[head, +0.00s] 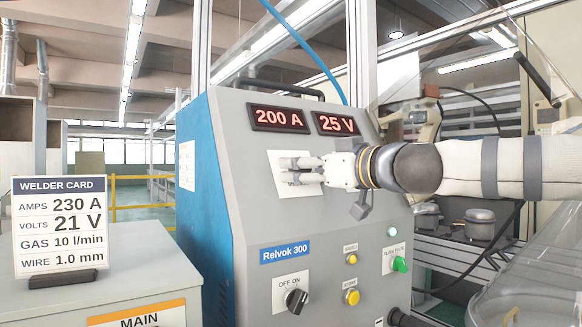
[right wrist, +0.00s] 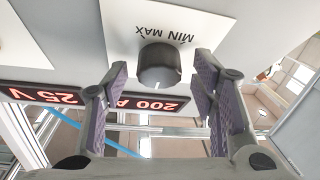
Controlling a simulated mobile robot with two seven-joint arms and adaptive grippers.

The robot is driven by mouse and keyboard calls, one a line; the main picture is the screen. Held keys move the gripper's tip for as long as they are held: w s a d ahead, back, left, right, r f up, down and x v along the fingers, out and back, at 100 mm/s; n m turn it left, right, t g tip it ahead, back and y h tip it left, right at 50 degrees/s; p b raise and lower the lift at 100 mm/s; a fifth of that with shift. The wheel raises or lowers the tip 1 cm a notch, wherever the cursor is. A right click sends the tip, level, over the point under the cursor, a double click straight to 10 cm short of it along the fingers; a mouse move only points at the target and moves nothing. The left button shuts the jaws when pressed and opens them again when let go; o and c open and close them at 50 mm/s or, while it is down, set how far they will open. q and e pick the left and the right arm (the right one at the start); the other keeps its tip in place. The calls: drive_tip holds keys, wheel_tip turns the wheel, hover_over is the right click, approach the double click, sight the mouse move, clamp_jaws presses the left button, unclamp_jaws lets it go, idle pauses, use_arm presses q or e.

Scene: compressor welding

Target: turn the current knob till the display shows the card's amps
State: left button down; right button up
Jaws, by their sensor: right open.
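The welder card (head: 59,222) at the left reads AMPS 230 A and VOLTS 21 V. The amps display (head: 279,118) on the grey welder panel reads 200 A; the volts display (head: 336,123) reads 25 V. My right gripper (head: 296,168) comes in from the right in front of a white plate (head: 283,188) under the amps display. In the right wrist view the black current knob (right wrist: 158,65), marked MIN MAX, sits between my open right fingers (right wrist: 162,72), with gaps at both sides. The gripper hides the knob in the head view. My left gripper is out of view.
Below on the panel are a black OFF/ON switch (head: 296,300), yellow buttons (head: 351,297) and a green knob (head: 400,264). A grey cabinet (head: 130,265) carries the card. A blue hose (head: 305,50) runs above the welder.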

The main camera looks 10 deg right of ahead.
drive_tip(key=shift+s, duration=0.1)
drive_tip(key=shift+d+r, duration=0.1)
drive_tip(key=shift+c, duration=0.9)
drive_tip(key=c, duration=1)
drive_tip(key=shift+m, duration=0.4)
drive_tip(key=m+h, duration=0.2)
drive_tip(key=m, duration=0.1)
drive_tip(key=m+t+h, duration=0.1)
drive_tip(key=m, duration=0.2)
drive_tip(key=shift+s+a+h, duration=0.1)
drive_tip(key=shift+a+h, duration=0.1)
drive_tip(key=shift+h, duration=0.2)
drive_tip(key=shift+m+h, duration=0.8)
drive_tip(key=shift+m, duration=0.75)
drive_tip(key=shift+m+h, duration=0.8)
drive_tip(key=shift+m, duration=0.75)
